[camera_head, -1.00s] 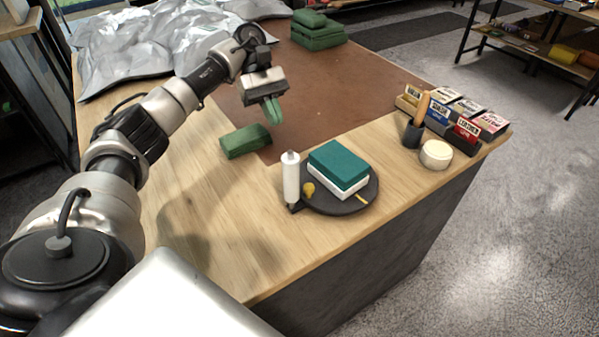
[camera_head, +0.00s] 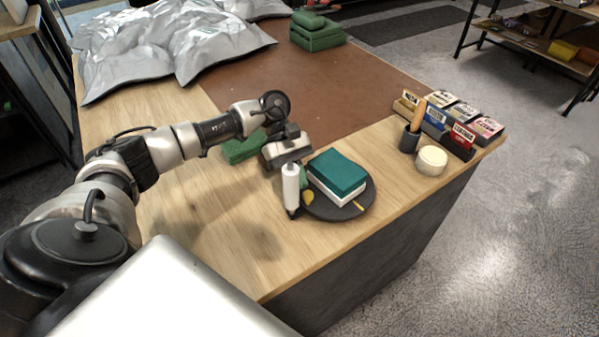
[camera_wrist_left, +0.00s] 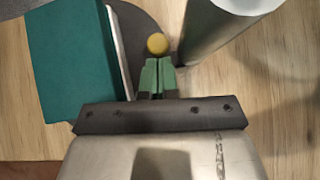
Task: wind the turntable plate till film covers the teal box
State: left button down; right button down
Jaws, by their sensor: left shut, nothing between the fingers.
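The teal box (camera_head: 340,170) with a white lower part sits on the dark round turntable plate (camera_head: 362,204). In the left wrist view the teal box (camera_wrist_left: 72,60) is at the left. A yellow knob (camera_head: 307,197) stands at the plate's left edge; it shows in the left wrist view (camera_wrist_left: 157,43) just beyond my fingertips. The white film roll (camera_head: 290,187) stands upright left of the plate and partly hides my fingers. My left gripper (camera_wrist_left: 157,68), with green fingertips, is shut and empty, close to the knob; contact cannot be told. My right gripper is not in view.
A green block (camera_head: 240,150) lies behind my left wrist. A dark cup with a wooden-handled tool (camera_head: 412,138), a round cream tub (camera_head: 431,159) and several small boxes (camera_head: 462,137) stand at the right. The front left of the table is clear.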

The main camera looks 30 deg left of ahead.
pick_arm(q)
jog(key=shift+s+d, duration=0.1)
jog(key=shift+d, duration=0.1)
jog(key=shift+f, duration=0.1)
jog(key=shift+s+d+f+n+t+b, duration=0.15)
jog(key=shift+s+d+n+t+b, duration=0.05)
jog(key=shift+n+t+b, duration=0.25)
jog(key=shift+s+d+n+h, duration=0.2)
jog(key=shift+n+h, duration=0.1)
jog(key=shift+n, duration=0.05)
jog(key=shift+r, duration=0.2)
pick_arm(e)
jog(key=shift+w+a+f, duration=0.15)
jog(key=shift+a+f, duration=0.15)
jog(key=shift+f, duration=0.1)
pick_arm(q)
jog(key=shift+w, duration=0.1)
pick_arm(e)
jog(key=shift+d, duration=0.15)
